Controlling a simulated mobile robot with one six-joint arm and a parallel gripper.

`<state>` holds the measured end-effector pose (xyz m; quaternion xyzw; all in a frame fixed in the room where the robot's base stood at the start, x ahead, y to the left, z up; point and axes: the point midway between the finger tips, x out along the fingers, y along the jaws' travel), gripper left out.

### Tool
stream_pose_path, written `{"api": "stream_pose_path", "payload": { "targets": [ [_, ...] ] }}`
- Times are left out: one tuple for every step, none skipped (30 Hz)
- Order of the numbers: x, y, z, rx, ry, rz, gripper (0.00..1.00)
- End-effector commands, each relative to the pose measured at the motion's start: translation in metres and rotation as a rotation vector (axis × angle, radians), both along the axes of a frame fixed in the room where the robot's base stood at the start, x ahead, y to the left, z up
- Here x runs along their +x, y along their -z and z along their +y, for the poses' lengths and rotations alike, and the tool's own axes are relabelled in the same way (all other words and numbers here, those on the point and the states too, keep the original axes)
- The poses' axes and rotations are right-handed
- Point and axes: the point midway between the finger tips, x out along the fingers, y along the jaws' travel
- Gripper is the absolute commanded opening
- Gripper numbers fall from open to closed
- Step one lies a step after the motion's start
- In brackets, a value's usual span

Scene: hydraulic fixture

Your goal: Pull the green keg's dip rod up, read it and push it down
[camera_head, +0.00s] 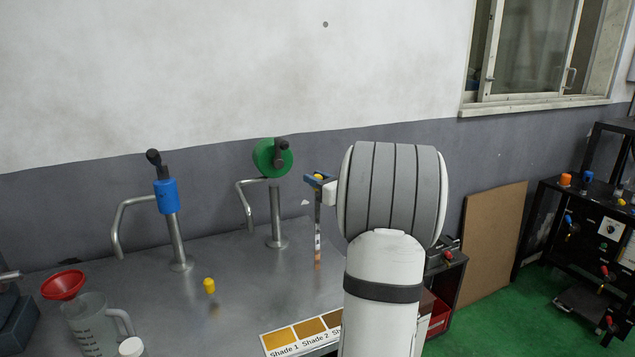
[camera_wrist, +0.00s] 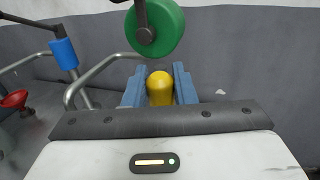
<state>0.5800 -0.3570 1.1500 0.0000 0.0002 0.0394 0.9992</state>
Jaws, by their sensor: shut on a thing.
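My gripper (camera_head: 318,180) is shut on the yellow knob (camera_wrist: 160,88) of the dip rod; the blue fingers stand on both sides of it in the wrist view. The rod (camera_head: 318,228) hangs upright below the gripper in the head view, pulled well up. It shows pale and dark bands, with a brownish stretch low down near the counter. Behind it to the left stands a steel post with a green round body (camera_head: 268,158) and a bent spout; the green body also shows in the wrist view (camera_wrist: 170,30). No keg vessel is visible below the counter.
A blue-collared post (camera_head: 166,196) and a second yellow knob (camera_head: 209,286) stand left on the steel counter (camera_head: 235,265). A shade card (camera_head: 310,332) lies at the front edge. A red funnel (camera_head: 63,284) and jug (camera_head: 90,325) stand far left.

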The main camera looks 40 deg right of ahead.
Motion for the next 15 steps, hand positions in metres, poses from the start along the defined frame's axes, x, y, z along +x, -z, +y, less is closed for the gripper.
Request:
{"api": "stream_pose_path", "payload": {
  "targets": [
    [0.0001, -0.0009, 0.0001, 0.0, -0.001, -0.003, 0.0],
    [0.0001, -0.0009, 0.0001, -0.001, -0.001, -0.003, 0.0],
    [0.0002, -0.0008, 0.0001, -0.001, -0.001, -0.003, 0.0],
    [0.0002, -0.0008, 0.0001, -0.001, -0.001, -0.003, 0.0],
    [0.0002, -0.0007, 0.0001, -0.001, -0.001, -0.003, 0.0],
    [0.0002, -0.0006, 0.0001, 0.0, -0.001, -0.003, 0.27],
    [0.0002, -0.0006, 0.0001, 0.0, -0.001, -0.002, 0.3],
    [0.0002, -0.0005, 0.0001, 0.0, -0.001, -0.002, 0.32],
    [0.0001, -0.0004, 0.0001, 0.0, -0.001, -0.002, 0.35],
    [0.0001, -0.0003, 0.0001, 0.0, -0.001, -0.002, 0.38],
    [0.0001, -0.0002, 0.0001, 0.0, -0.001, -0.002, 0.4],
    [0.0001, -0.0001, 0.0001, 0.0, 0.0, -0.001, 0.44],
    [0.0001, 0.0, 0.0001, 0.0, 0.0, -0.001, 0.45],
    [0.0001, 0.0001, 0.0001, 0.0, 0.0, -0.001, 0.45],
    [0.0001, 0.0001, 0.0001, 0.0, 0.0, -0.001, 0.45]
  ]
}}
